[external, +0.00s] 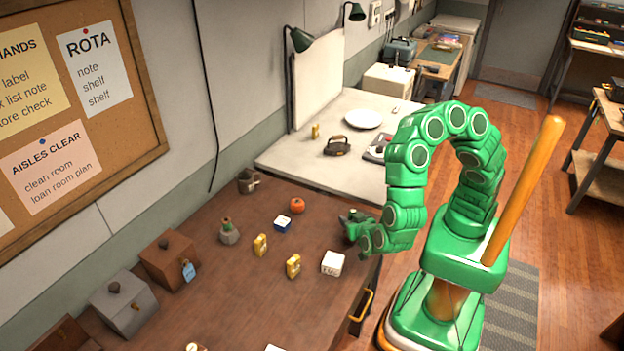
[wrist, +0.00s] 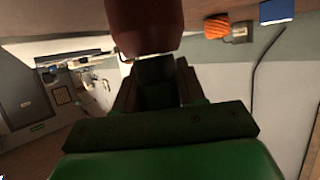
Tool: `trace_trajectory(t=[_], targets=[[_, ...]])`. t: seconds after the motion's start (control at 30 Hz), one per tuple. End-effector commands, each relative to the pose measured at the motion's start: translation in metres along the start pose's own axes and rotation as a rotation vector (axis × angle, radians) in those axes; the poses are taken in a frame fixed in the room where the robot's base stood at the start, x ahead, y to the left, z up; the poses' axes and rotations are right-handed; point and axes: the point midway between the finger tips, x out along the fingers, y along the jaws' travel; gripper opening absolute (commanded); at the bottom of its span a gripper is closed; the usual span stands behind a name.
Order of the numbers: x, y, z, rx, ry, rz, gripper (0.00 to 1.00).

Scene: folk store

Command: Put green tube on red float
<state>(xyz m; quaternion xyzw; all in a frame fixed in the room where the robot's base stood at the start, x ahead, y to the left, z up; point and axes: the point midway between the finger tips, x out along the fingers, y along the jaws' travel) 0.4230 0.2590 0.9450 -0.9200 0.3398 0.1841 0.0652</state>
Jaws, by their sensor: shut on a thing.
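My gripper (external: 352,228) is low over the right edge of the brown table, with its fingers pointing left. In the wrist view my gripper (wrist: 155,68) is shut on a dark reddish-brown rounded thing (wrist: 145,25) at the top of the picture. Its full shape is cut off there, and the external view does not show it clearly. A small orange-red ribbed ball (external: 297,205) sits on the table to the left of my gripper; it also shows in the wrist view (wrist: 217,27). I cannot pick out a clear green tube or a sure red float.
Near the gripper stand a blue-and-white box (external: 282,224), a white box (external: 332,263) and yellow packets (external: 260,245) (external: 293,266). A grey flask (external: 229,232) and a grey mug (external: 248,181) stand farther left. Wooden (external: 168,262) and grey (external: 122,305) boxes line the wall.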

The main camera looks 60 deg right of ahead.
Motion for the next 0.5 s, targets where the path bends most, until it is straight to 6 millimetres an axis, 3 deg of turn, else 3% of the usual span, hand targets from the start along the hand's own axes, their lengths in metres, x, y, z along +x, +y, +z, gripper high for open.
trace_trajectory(t=[0.07, 0.1, 0.27, 0.5], targets=[[0.0007, 0.0001, 0.0018, -0.001, 0.000, 0.000, 0.22], [0.0009, 0.0001, 0.0022, -0.001, 0.000, 0.000, 0.41], [0.0008, 0.0000, 0.0019, 0.000, 0.000, 0.000, 0.65], [0.0008, 0.0000, 0.0019, 0.000, 0.000, 0.000, 0.65]])
